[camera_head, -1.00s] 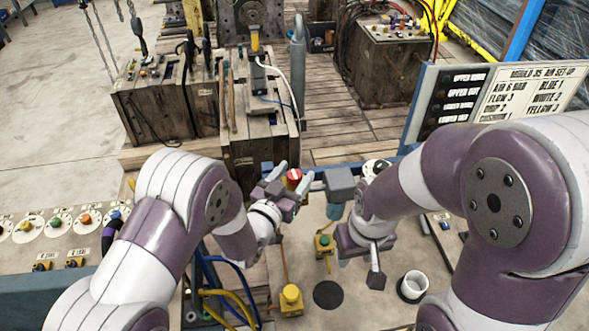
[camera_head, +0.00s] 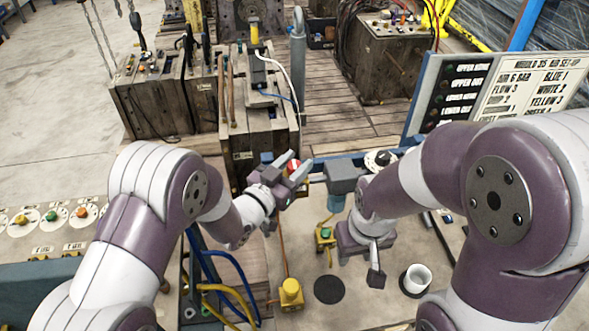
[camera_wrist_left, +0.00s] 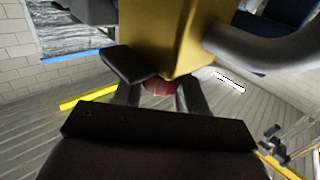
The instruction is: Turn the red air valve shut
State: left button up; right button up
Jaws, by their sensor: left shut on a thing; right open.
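The red air valve (camera_head: 294,164) shows as a small red knob with a pale mark, between the fingers of my left gripper (camera_head: 293,168). In the left wrist view the red knob (camera_wrist_left: 160,88) sits between the two dark fingers, under a large yellow-brass block (camera_wrist_left: 170,35). My left gripper is shut on it; the fingers hide part of it. My right gripper (camera_head: 360,266) is open and empty over the bench, left of a white cup (camera_head: 417,278).
A grey block (camera_head: 342,178) stands right of the valve. A yellow fitting (camera_head: 290,293), a green-topped fitting (camera_head: 325,236) and a dark disc (camera_head: 329,290) are on the bench. Blue and yellow hoses hang at left. A set-up board (camera_head: 500,95) stands at right.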

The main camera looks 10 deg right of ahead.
pick_arm(q)
jog(key=o, duration=0.9)
jog(key=b+v, duration=0.3)
jog(key=v, duration=0.9)
jog(key=shift+s+a+b, duration=0.25)
jog(key=shift+b, duration=0.05)
